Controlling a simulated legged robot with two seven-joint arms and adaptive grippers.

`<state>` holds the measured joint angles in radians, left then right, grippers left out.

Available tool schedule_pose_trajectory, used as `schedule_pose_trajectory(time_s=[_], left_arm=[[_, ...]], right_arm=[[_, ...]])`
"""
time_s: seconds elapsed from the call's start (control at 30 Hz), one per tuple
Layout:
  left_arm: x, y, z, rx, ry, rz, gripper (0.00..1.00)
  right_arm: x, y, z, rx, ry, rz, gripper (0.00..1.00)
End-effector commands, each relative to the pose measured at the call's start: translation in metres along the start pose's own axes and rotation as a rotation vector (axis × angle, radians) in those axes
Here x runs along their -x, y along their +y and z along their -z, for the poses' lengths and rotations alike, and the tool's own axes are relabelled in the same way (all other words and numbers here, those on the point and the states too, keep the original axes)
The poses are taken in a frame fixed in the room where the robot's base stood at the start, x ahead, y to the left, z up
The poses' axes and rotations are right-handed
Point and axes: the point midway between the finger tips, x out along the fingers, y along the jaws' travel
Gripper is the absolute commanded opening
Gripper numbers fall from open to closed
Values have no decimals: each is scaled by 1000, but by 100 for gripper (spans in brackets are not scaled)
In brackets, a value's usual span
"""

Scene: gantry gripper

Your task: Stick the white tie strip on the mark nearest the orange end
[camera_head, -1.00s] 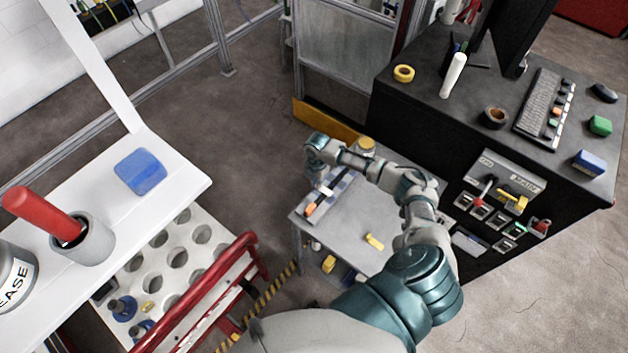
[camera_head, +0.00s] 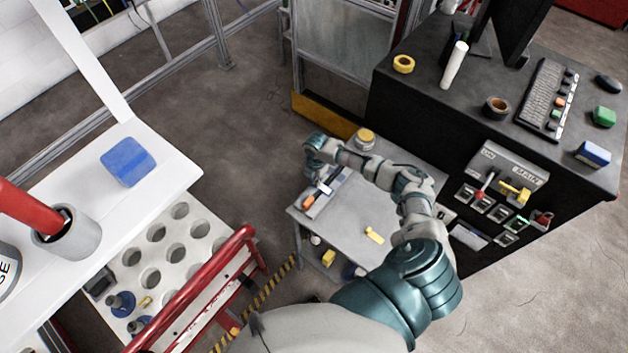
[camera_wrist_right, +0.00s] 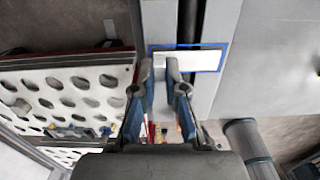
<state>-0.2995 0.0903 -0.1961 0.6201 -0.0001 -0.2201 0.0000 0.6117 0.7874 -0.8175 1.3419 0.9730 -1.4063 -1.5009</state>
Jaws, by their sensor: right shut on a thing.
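A flat grey rail with a dark centre line (camera_wrist_right: 188,20) lies along the left part of a small grey table. Its orange end (camera_head: 309,202) faces the near side. My right gripper (camera_head: 323,182) is over the rail close to that end. In the right wrist view its fingers (camera_wrist_right: 162,78) point at a white strip (camera_wrist_right: 200,60), which lies across the rail within a blue outline. The right gripper is shut on the white strip, though its fingertips partly hide the contact. I cannot tell whether the strip touches the rail. My left gripper is not in view.
The grey table (camera_head: 350,220) has bare room right of the rail, with a yellow block (camera_head: 374,236) and a yellow-lidded jar (camera_head: 365,138). A black cabinet (camera_head: 420,130) stands at the right. A red-railed rack (camera_head: 190,295) and white shelf (camera_head: 165,175) stand at the left.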

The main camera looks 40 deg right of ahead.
Motion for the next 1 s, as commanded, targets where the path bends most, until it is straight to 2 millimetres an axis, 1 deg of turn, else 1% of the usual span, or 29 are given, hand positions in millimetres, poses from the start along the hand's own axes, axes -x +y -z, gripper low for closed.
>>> schedule_pose_trajectory(time_s=[0.2,0.33,0.47,0.8,1.0], left_arm=[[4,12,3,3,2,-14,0],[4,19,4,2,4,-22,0],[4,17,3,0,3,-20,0],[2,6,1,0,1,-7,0],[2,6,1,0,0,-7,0]], right_arm=[[1,-2,-4,0,-1,1,0],[2,-2,-2,0,-3,1,0],[2,-1,-1,0,-4,1,0],[-2,-2,-5,0,-1,2,0],[-3,-2,-5,0,-2,2,0]])
